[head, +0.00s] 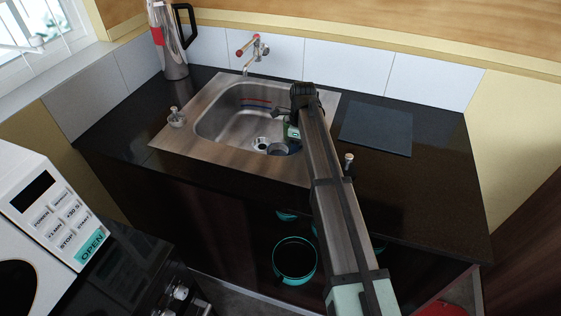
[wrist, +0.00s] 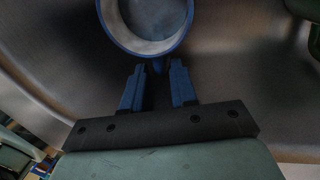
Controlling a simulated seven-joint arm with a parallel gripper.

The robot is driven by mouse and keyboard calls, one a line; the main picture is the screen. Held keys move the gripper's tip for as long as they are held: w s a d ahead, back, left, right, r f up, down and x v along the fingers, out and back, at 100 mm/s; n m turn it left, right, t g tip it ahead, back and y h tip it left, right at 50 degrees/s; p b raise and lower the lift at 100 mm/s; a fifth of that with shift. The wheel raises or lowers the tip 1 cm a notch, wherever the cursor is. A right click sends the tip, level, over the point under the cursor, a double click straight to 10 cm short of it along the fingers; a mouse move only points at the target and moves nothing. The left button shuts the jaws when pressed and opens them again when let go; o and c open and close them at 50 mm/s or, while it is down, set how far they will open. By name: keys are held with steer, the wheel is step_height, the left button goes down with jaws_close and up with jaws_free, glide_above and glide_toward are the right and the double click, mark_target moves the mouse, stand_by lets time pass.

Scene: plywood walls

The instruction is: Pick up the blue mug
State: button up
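The blue mug (wrist: 150,46) is in the sink, at the top of the wrist view, with its open mouth, blue rim and greyish inside showing. Its short blue handle points toward my gripper (wrist: 157,72). The two blue fingers are apart, and the handle end lies at or just beyond the gap between their tips. I cannot tell whether either finger touches it. In the head view, my arm reaches over the front right of the sink (head: 225,110) and hides much of the gripper and the area around the mug.
A dark board (head: 376,128) lies on the counter right of the sink. A faucet (head: 255,53) is behind the sink, and a tall flask (head: 170,45) stands at the back left. A green object (wrist: 314,38) shows at the wrist view's right edge. A white microwave (head: 50,215) is at lower left.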

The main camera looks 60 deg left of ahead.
jaws_close()
stand_by(1.1)
